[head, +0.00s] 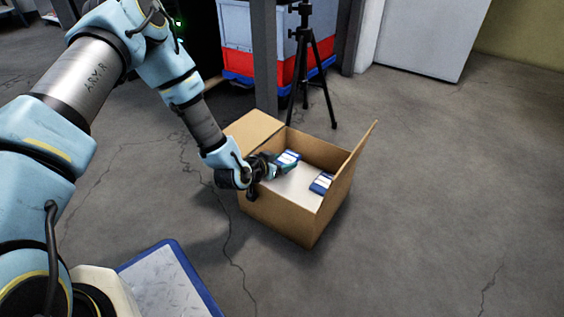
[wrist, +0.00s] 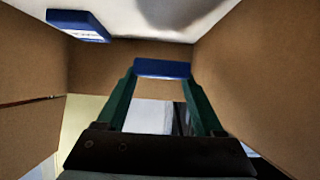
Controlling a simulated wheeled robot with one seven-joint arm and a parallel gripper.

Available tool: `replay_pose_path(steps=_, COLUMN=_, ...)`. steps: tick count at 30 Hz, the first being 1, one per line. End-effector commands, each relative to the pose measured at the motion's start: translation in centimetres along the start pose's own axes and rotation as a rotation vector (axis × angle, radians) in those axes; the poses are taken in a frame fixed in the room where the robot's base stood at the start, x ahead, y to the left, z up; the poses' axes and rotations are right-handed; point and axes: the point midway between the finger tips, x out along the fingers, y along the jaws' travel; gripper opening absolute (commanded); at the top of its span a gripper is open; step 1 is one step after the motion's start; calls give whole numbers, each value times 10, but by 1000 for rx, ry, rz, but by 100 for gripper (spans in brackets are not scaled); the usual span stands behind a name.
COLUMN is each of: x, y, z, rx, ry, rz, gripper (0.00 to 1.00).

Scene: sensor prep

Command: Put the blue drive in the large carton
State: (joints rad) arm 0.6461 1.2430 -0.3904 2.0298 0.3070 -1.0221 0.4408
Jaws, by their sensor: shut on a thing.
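The large carton (head: 275,216) stands open on the floor, its flaps folded out. My gripper (head: 286,166) reaches into it from the left. In the wrist view, the green fingers of my gripper (wrist: 162,74) are shut on a blue drive (wrist: 162,68), held between the tips. In the head view this drive (head: 289,157) shows at the fingertips, inside the carton walls. Whether it touches the pale carton bottom I cannot tell. Brown carton walls (wrist: 225,60) surround the fingers in the wrist view.
A second blue drive with a white label (head: 321,183) lies on the carton bottom at the right; it also shows in the wrist view (wrist: 78,25). A black tripod (head: 308,70) stands behind the carton. A blue-edged platform (head: 175,280) is at front left. The floor to the right is clear.

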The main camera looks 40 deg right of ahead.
Motion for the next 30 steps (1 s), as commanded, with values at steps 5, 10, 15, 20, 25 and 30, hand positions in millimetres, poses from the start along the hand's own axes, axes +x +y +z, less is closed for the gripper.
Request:
replay_pose_path(steps=5, x=1, y=0, z=12, rx=-3, ry=-17, rz=1, gripper=72)
replay_pose_path(steps=10, x=1, y=0, z=15, rx=-3, ry=-21, rz=0, gripper=92)
replay_pose_path(steps=15, x=1, y=-1, z=16, rx=-3, ry=-23, rz=0, gripper=99)
replay_pose_path(steps=20, x=0, y=-1, z=15, rx=-3, ry=-24, rz=0, gripper=99)
replay_pose_path(steps=25, x=-10, y=-1, z=2, rx=-4, ry=-24, rz=0, gripper=99)
replay_pose_path(steps=30, x=-47, y=0, z=-2, rx=-5, ry=-23, rz=1, gripper=99)
